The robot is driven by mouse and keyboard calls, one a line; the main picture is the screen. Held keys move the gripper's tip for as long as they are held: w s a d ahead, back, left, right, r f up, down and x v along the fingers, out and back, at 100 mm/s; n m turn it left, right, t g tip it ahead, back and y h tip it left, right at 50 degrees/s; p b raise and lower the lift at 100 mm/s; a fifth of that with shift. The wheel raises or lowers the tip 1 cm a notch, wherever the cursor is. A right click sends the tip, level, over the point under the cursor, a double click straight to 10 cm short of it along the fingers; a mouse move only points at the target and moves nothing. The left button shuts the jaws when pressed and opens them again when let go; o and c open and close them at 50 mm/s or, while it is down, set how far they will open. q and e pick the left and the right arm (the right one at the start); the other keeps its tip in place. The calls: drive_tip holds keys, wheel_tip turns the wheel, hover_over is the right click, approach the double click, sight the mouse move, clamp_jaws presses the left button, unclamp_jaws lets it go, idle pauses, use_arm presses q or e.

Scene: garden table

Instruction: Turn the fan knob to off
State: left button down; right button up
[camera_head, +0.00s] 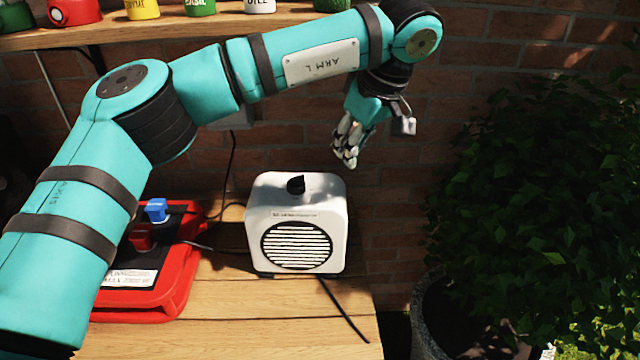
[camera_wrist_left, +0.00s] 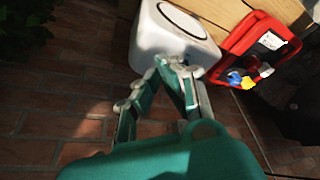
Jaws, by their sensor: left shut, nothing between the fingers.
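A white box-shaped fan heater (camera_head: 327,215) with a round slatted grille stands on the wooden table. Its dark knob (camera_head: 296,185) sits on the top face. The knob's setting is too small to read. My left gripper (camera_head: 346,160) is shut and empty, above and behind the fan's right side, apart from the knob. In the left wrist view the gripper fingers (camera_wrist_left: 165,75) come together in front of the white fan body (camera_wrist_left: 165,40); the knob does not show there. My right gripper is not in view.
A red power unit (camera_head: 180,290) with blue and red plugs lies left of the fan on the table (camera_head: 240,335). A shelf (camera_head: 130,28) with several coloured pots runs along the brick wall. A leafy plant in a grey pot (camera_head: 428,310) stands right of the table.

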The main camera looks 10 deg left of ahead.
sight(296, 183)
use_arm(q)
drive_tip(key=x, duration=0.9)
drive_tip(key=shift+w+a+f+p, duration=0.1)
drive_tip(key=shift+a+f+p, duration=0.2)
drive_tip(key=shift+a+p, duration=0.05)
drive_tip(key=shift+w+a+p, duration=0.35)
drive_tip(key=shift+w+a, duration=0.4)
drive_tip(key=shift+a, duration=0.3)
drive_tip(key=shift+w+a, duration=0.4)
drive_tip(key=shift+a, duration=0.2)
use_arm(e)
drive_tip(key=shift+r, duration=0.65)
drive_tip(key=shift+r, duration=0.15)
